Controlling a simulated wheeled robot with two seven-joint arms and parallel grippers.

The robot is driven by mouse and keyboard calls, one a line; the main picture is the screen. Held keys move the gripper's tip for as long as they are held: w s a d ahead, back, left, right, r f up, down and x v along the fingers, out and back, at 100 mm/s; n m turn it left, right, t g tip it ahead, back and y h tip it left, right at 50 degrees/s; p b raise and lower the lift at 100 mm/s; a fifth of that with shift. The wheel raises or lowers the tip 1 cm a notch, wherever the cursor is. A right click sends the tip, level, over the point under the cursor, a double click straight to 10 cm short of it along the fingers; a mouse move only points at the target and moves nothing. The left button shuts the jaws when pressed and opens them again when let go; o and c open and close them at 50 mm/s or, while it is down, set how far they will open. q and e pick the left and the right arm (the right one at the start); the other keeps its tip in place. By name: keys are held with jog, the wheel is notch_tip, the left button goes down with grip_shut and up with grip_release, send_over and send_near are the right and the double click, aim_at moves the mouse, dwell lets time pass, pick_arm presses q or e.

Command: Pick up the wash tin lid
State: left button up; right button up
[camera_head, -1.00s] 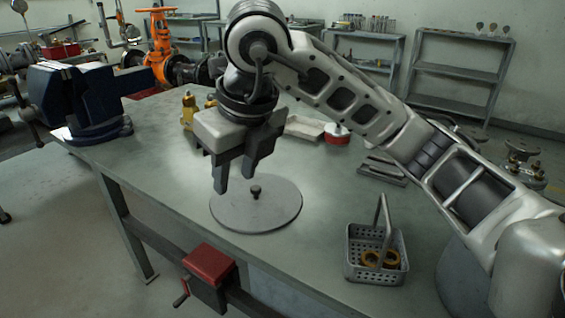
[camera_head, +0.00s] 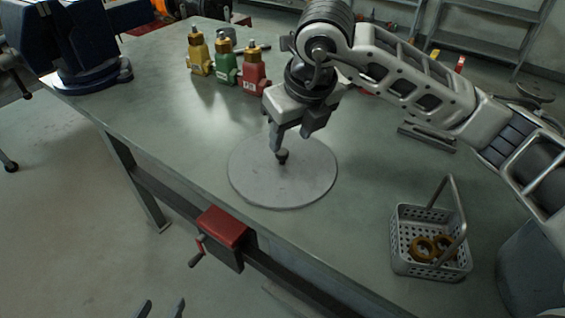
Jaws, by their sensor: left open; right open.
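The wash tin lid (camera_head: 262,186) is a flat grey disc lying on the workbench near its front edge. Its small dark knob (camera_head: 282,157) stands up at the middle. My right gripper (camera_head: 290,142) is open, fingers pointing down over the lid. Its left finger is close by the knob and overlaps its top in the picture; whether the knob is between the fingers or touched, I cannot tell. Of my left gripper (camera_head: 161,308) only two spread fingertips show at the bottom edge. It is open and empty, in front of the bench.
A perforated basket (camera_head: 428,240) with brass rings and a raised handle stands right of the lid. Yellow (camera_head: 199,57), green (camera_head: 226,68) and red (camera_head: 254,77) bottle-like items stand behind. A blue vise (camera_head: 85,45) is at the left. A red-topped clamp (camera_head: 222,228) sits at the front edge.

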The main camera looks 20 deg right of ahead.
aim_at(283, 152)
jog(key=x, duration=0.5)
jog(key=shift+a+f, duration=0.15)
jog(key=shift+a, duration=0.2)
grip_shut()
